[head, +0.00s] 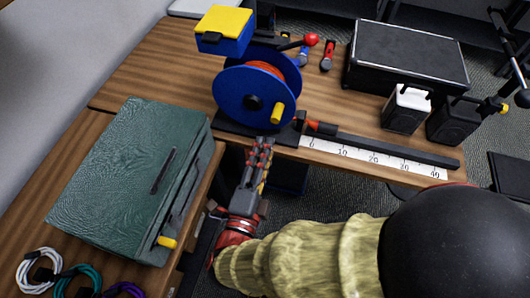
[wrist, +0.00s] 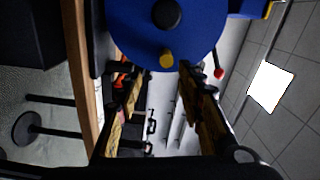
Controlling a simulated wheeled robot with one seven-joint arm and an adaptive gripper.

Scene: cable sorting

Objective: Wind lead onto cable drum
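The cable drum (head: 236,98) has blue flanges, a dark hub and a yellow crank knob (head: 278,113). Orange lead (head: 268,72) shows wound between its flanges. In the wrist view the blue flange (wrist: 130,25) fills the top, with the yellow knob (wrist: 167,58) at its lower edge. My gripper (head: 264,145) is in front of the drum, just below the knob. In the wrist view its two fingers (wrist: 158,75) stand apart, one either side of the knob's line, with nothing visibly held. Contact with the knob cannot be told.
A white scale (head: 375,162) with a dark bar runs right from the drum base; a red-and-black piece (head: 321,127) sits at its left end. A red-balled lever (head: 311,40) rises behind. A green case (head: 130,175), coiled cables (head: 80,280), a black case (head: 405,55) and small speakers (head: 405,108) stand around.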

